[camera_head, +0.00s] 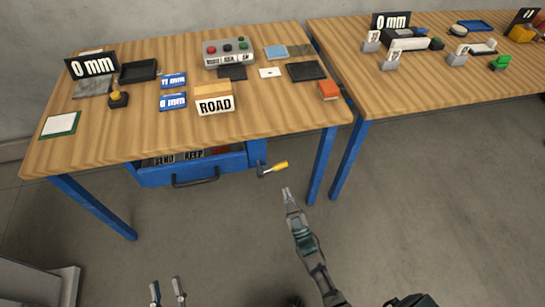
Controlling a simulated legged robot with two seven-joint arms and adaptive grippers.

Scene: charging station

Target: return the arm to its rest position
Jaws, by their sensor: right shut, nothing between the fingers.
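My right arm (308,245) reaches up from the bottom of the head view, over the floor in front of the left table. My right gripper (287,195) is at its tip, shut and empty, just below a yellow-handled lever (273,169) at the table's front. A small gap shows between the gripper and the lever. My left gripper (168,292) is at the bottom edge, its two fingers apart, with nothing visible between them. The rest of my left arm is out of view.
The left wooden table (130,137) has blue legs and a partly open blue drawer (190,171) holding labelled items. A ROAD block (214,103) and a button box (229,52) stand on top. A second table (400,102) stands right. Floor between my grippers is clear.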

